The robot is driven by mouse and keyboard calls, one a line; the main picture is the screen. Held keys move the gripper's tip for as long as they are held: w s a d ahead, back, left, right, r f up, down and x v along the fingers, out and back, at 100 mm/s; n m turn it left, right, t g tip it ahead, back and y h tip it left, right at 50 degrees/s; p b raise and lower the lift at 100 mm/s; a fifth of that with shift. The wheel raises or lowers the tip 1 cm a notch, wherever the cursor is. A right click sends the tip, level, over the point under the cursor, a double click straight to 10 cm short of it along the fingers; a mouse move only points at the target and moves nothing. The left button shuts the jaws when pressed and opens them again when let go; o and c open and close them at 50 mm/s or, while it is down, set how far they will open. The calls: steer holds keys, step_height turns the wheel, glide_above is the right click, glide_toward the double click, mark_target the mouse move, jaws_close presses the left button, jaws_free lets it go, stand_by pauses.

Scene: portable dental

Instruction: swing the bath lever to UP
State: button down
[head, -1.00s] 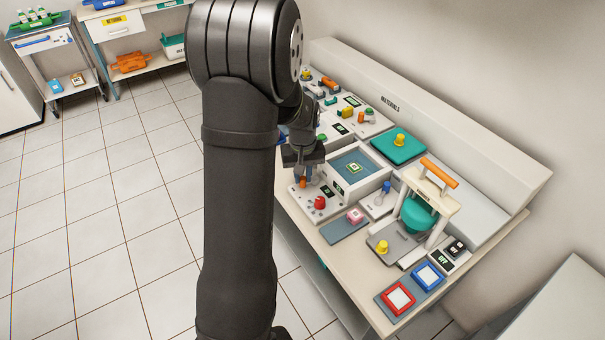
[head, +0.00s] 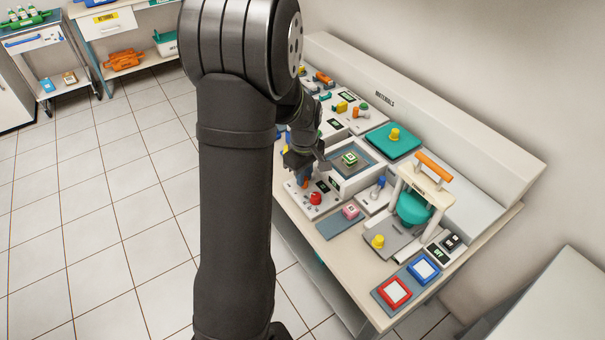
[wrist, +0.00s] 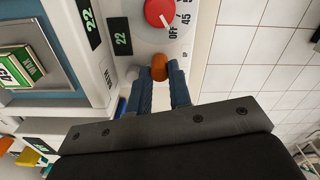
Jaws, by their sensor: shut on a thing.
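The bath lever's orange knob (wrist: 159,66) sits between the blue fingertips of my gripper (wrist: 160,74) in the wrist view. The gripper is shut on it. In the head view my gripper (head: 302,177) is at the front left of the bath panel, and the lever is mostly hidden behind it. The bath (head: 376,171) is a white box with blue-grey inside. A green-and-white block (head: 350,158) stands on a grey platform in it; the block also shows at the left of the wrist view (wrist: 18,66). Small print beside the lever is too small to read surely.
A red dial (wrist: 158,12) marked OFF and 45 is close to the lever. A display (wrist: 122,38) reads 22. A pink block (head: 350,211) on a grey mat and a blue-topped lever (head: 379,184) stand to the right. Open floor lies left of the bench.

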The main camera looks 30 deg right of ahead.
stand_by(0.3)
steer(key=c, duration=1.3)
jaws_free()
steer(key=shift+s, duration=0.1)
steer(key=shift+r, duration=0.15)
step_height(320, 180, up, 17)
steer(key=shift+r, duration=0.1)
step_height(320, 180, down, 18)
steer(key=shift+r, duration=0.25)
